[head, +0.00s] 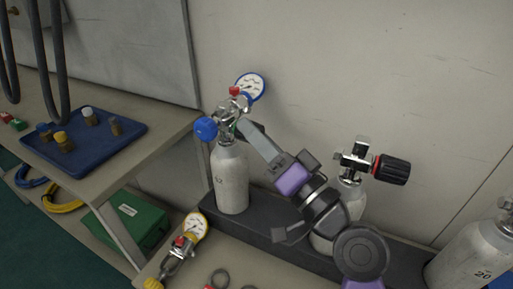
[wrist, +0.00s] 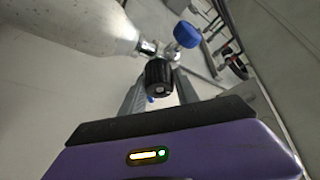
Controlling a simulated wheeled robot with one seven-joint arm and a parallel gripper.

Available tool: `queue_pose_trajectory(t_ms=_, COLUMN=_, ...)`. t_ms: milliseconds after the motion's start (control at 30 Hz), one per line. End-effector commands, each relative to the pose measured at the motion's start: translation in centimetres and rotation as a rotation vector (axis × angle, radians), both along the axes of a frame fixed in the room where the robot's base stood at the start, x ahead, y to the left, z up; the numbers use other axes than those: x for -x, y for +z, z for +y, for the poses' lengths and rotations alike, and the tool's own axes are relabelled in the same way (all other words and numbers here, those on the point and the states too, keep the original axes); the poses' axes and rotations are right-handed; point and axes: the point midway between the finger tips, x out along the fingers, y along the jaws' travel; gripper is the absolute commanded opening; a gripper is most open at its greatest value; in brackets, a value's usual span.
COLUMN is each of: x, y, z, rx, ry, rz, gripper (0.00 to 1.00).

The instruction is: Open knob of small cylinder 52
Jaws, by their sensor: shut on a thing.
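A small pale cylinder (head: 231,180) stands upright at the left end of a dark rack. Its marking is too small to read. Its metal valve carries a blue knob (head: 206,128) on the left and a red-capped gauge fitting. My gripper (head: 240,126) reaches the valve from the right and is shut on a black knob (wrist: 159,76), which is mostly hidden in the head view. In the wrist view the black knob lies between the finger tips, with the cylinder (wrist: 85,25) and the blue knob (wrist: 187,34) beyond it.
A middle cylinder with a black knob (head: 391,169) stands behind my arm. Another cylinder marked 20 (head: 470,256) is at right. A dial gauge (head: 251,86) rises close behind the valve. A blue tray (head: 85,160) with fittings lies on the left bench.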

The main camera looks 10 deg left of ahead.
Motion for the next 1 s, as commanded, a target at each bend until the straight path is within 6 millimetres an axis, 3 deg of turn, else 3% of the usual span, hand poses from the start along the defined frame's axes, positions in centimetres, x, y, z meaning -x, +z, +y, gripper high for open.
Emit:
queue_pose_trajectory(t_ms=33, x=-0.06, y=-0.68, z=-0.1, rx=0.008, ry=-0.002, rz=-0.021, gripper=0.0)
queue_pose_trajectory(t_ms=633, x=0.01, y=-0.12, z=0.0, rx=0.042, ry=0.0, rz=-0.085, gripper=0.0)
queue_pose_trajectory(t_ms=667, x=0.01, y=-0.12, z=0.0, rx=0.043, ry=0.0, rz=-0.085, gripper=0.41)
queue_pose_trajectory(t_ms=733, x=0.01, y=-0.12, z=0.0, rx=0.042, ry=0.0, rz=-0.085, gripper=0.55)
queue_pose_trajectory(t_ms=767, x=0.0, y=-0.11, z=-0.01, rx=0.042, ry=0.0, rz=-0.085, gripper=0.59)
queue_pose_trajectory(t_ms=1000, x=0.01, y=-0.07, z=-0.02, rx=0.041, ry=0.0, rz=-0.085, gripper=0.59)
